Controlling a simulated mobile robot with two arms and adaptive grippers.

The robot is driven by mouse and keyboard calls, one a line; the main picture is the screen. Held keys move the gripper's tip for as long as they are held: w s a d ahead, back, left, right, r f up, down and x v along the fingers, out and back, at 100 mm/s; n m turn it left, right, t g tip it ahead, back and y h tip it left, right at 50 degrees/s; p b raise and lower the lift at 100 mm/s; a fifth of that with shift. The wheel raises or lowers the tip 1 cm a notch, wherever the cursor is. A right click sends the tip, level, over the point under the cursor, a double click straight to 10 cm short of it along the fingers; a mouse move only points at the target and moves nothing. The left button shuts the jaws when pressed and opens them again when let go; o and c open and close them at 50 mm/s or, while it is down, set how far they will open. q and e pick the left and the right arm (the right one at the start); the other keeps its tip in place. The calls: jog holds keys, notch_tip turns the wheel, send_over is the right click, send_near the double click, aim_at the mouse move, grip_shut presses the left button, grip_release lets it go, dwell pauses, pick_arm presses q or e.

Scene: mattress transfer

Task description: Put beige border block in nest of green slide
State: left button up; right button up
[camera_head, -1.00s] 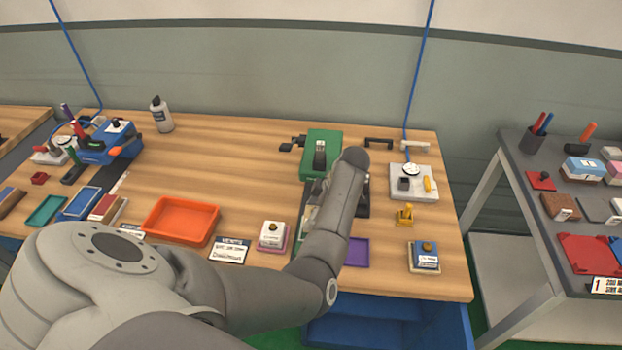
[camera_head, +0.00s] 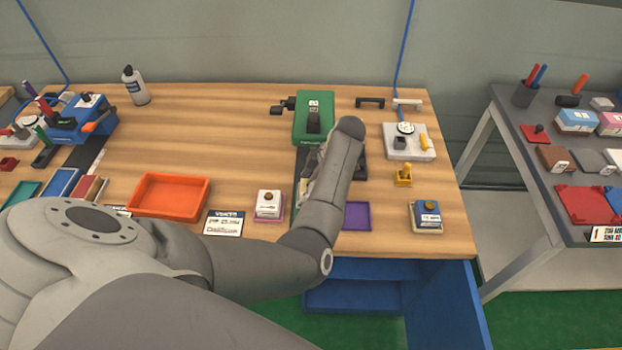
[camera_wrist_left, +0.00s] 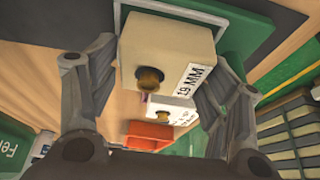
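The beige border block (camera_wrist_left: 165,48), with a brass knob and a "19 MM" label, shows large in the left wrist view. It lies at a green surface (camera_wrist_left: 240,38) that looks like part of the green slide; I cannot tell whether it is seated in a nest. My left gripper (camera_wrist_left: 155,75) has its fingers spread on either side of the block, with a gap visible on the left side. In the head view my own forearm hides most of this gripper and the block, just in front of the green device (camera_head: 314,103). My right gripper is not in view.
An orange tray (camera_head: 168,210), a white knobbed block (camera_head: 268,205), a purple tray (camera_head: 357,216) and a blue knobbed block (camera_head: 427,215) lie along the front. A grey plate (camera_head: 420,148) and yellow piece (camera_head: 403,176) are to the right.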

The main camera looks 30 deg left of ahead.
pick_arm(q)
jog(key=shift+d+r, duration=0.1)
jog(key=shift+r, duration=0.25)
jog(key=shift+w+d+r, duration=0.15)
jog(key=shift+w+r, duration=0.05)
jog(key=shift+r, duration=0.15)
jog(key=b+v, duration=0.2)
jog(key=v, duration=0.9)
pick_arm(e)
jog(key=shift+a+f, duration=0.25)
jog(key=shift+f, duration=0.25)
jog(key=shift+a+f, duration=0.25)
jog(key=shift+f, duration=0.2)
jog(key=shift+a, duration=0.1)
